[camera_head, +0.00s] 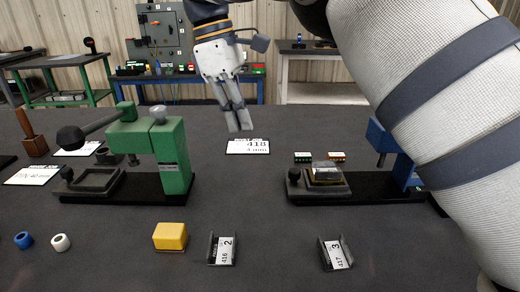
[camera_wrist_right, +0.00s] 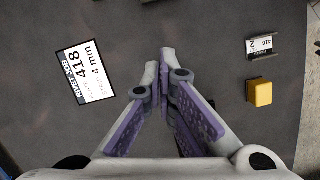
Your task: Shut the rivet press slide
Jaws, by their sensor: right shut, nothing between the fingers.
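A green press (camera_head: 172,158) with a black-knobbed lever stands at the left on a black base. Its dark slide tray (camera_head: 115,184) sits left of the ram and looks empty. A blue press (camera_head: 412,172) stands at the right, partly hidden by my right arm. Its slide (camera_head: 318,187), with a dark knob at its left end, sits left of that ram and carries a small block (camera_head: 326,170). My right gripper (camera_head: 238,122) is shut and empty, pointing down above the table between the presses; its fingers also show in the right wrist view (camera_wrist_right: 165,60). My left gripper is not in view.
A job card marked 418, 4 mm (camera_head: 248,147) lies behind the open middle of the table. A brown-handled tool (camera_head: 34,143) stands far left.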

